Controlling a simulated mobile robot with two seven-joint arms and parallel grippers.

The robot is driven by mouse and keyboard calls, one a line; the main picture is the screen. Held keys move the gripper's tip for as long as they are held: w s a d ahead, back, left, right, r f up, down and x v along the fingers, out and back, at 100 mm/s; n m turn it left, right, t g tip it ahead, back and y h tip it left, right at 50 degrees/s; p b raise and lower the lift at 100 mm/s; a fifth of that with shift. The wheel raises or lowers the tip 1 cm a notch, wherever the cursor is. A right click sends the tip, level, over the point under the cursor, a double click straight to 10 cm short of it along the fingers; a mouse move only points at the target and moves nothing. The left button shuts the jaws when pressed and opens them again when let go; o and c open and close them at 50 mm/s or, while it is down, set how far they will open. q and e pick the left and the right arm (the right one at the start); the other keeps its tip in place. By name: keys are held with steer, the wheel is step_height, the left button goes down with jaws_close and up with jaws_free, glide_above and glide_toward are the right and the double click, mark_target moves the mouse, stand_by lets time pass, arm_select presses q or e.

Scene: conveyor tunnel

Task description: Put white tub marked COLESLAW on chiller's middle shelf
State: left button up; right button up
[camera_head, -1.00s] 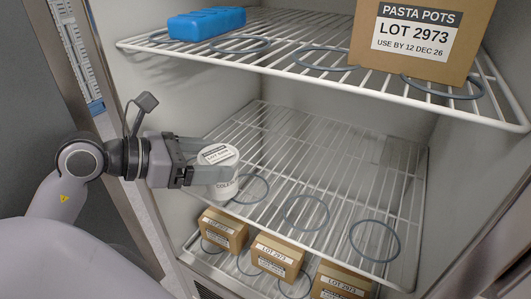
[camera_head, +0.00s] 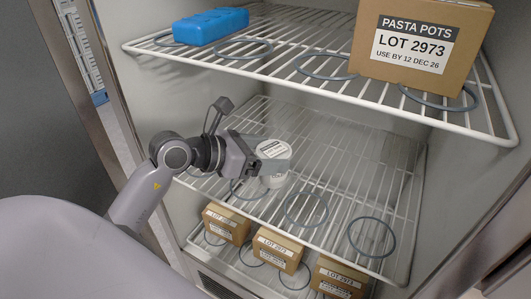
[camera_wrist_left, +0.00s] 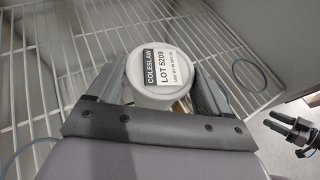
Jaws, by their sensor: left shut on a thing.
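The white tub marked COLESLAW (camera_head: 275,181) is upright over the left part of the chiller's middle wire shelf (camera_head: 345,165). I cannot tell whether its base touches the wires. The left wrist view shows its lid and label (camera_wrist_left: 153,64) from above, reading LOT 5209. My left gripper (camera_head: 272,163) is shut on the tub, one finger on each side, and hides part of its side. A dark two-pronged thing (camera_wrist_left: 290,128) at the right of the left wrist view looks like my right gripper, small and unclear.
The upper shelf (camera_head: 300,75) holds a blue block (camera_head: 210,26) and a PASTA POTS carton (camera_head: 420,40). Small cartons (camera_head: 277,250) stand on the bottom shelf. Grey rings (camera_head: 306,209) show at the middle shelf's front. The middle shelf's centre and right are clear of goods.

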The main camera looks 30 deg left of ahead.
arm_select(q)
steer(key=shift+f, duration=0.15)
steer(key=shift+f, duration=0.25)
steer(key=o, duration=1.4)
steer(key=shift+r, duration=0.1)
steer(key=shift+r, duration=0.25)
steer(key=b+v, duration=0.1)
steer(key=v, duration=1.1)
steer(key=shift+f+b, duration=0.2)
steer(key=shift+b, duration=0.1)
